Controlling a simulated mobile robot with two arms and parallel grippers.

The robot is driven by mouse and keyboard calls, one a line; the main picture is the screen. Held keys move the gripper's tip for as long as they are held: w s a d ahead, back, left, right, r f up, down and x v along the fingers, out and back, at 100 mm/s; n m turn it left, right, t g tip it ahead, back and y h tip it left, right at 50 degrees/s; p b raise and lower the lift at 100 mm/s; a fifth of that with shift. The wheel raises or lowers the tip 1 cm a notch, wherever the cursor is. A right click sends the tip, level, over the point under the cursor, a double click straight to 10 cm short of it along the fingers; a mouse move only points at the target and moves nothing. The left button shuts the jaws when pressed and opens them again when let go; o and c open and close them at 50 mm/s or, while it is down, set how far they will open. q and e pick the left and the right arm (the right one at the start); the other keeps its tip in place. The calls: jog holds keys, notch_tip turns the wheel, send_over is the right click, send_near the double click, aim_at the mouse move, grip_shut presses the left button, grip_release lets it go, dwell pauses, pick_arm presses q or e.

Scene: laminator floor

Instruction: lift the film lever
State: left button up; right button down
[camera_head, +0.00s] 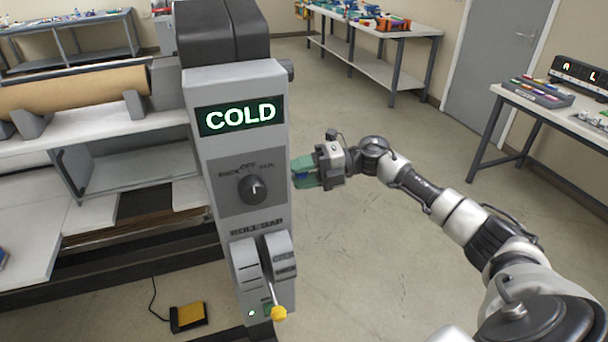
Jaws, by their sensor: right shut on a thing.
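My right gripper (305,172) has green fingers and is beside the right side of the laminator's grey control column (235,150). It is shut on a small blue thing, mostly hidden between the fingers; I cannot tell whether this is part of the film lever. No lever labelled as the film lever shows. A lever with a yellow knob (278,313) sits low on the column's front, under the label "ROLL GAP", with its knob pointing down. My left gripper is not in view.
The column has a lit "COLD" display (240,115) and a black rotary knob (252,189). A brown roll (75,90) lies at left. A yellow foot pedal (188,316) is on the floor. Tables stand at the back and right; the middle floor is clear.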

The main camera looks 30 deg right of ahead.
jog(key=shift+w+d+r+m+p, duration=0.2)
jog(key=shift+w+r+m+p, duration=0.5)
jog(key=shift+r, duration=0.25)
jog(key=shift+d+r, duration=0.1)
jog(key=shift+r, duration=0.1)
jog(key=c, duration=0.7)
grip_release()
jog(key=shift+c, duration=0.2)
jog(key=shift+w+f, duration=0.1)
jog(key=shift+f, duration=0.1)
jog(key=shift+f, duration=0.15)
